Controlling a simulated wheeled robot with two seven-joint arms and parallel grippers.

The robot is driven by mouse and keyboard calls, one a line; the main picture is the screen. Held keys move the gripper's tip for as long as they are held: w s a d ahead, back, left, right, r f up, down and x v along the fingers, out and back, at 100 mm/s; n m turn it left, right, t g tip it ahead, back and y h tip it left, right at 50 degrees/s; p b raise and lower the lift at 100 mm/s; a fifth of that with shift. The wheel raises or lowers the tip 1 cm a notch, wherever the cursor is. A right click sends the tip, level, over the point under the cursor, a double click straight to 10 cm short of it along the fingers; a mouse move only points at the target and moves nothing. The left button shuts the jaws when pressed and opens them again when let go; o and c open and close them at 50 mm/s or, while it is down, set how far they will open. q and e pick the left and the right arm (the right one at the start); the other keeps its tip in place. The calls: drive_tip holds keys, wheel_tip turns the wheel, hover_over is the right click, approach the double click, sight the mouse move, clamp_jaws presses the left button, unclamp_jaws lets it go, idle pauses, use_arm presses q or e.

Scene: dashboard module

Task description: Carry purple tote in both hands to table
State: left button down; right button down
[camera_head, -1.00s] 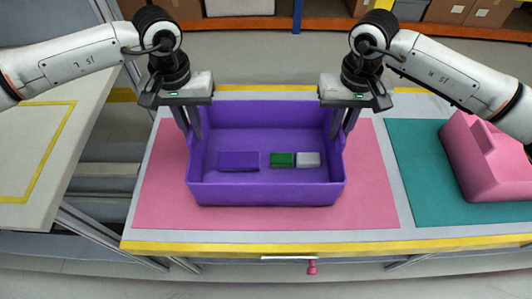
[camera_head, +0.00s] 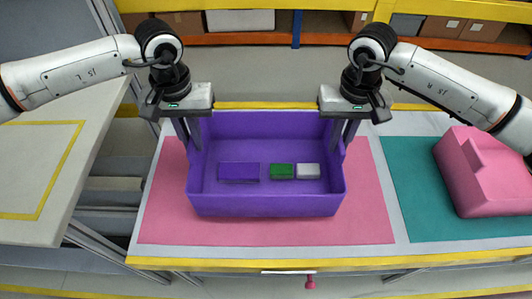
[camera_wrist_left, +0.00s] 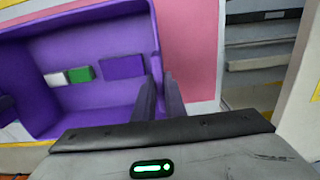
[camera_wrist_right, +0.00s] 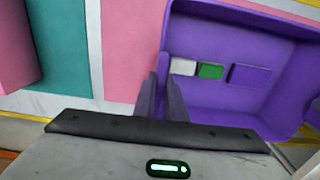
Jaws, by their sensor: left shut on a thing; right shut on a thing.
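The purple tote (camera_head: 265,205) is upright over the pink mat (camera_head: 365,215), apparently a little above it; its underside is hidden. Inside lie a purple block (camera_head: 239,172), a green block (camera_head: 282,171) and a white block (camera_head: 308,171). My left gripper (camera_head: 189,138) is shut on the tote's left wall, and my right gripper (camera_head: 346,138) is shut on its right wall. The wrist views show the fingers straddling the walls of the tote, in the left one (camera_wrist_left: 105,110) and the right one (camera_wrist_right: 215,100). A pale table (camera_head: 75,190) with a yellow outline stands at the left.
A pink angular bin (camera_head: 485,175) sits on a teal mat (camera_head: 420,190) to the right. The workbench has a yellow front edge (camera_head: 280,264) with a pink knob (camera_head: 310,282) below. A gap with grey steps (camera_head: 110,205) separates the bench from the left table. Shelves stand behind.

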use_arm(q)
drive_tip(key=shift+r, duration=0.15)
use_arm(e)
drive_tip(key=shift+r, duration=0.2)
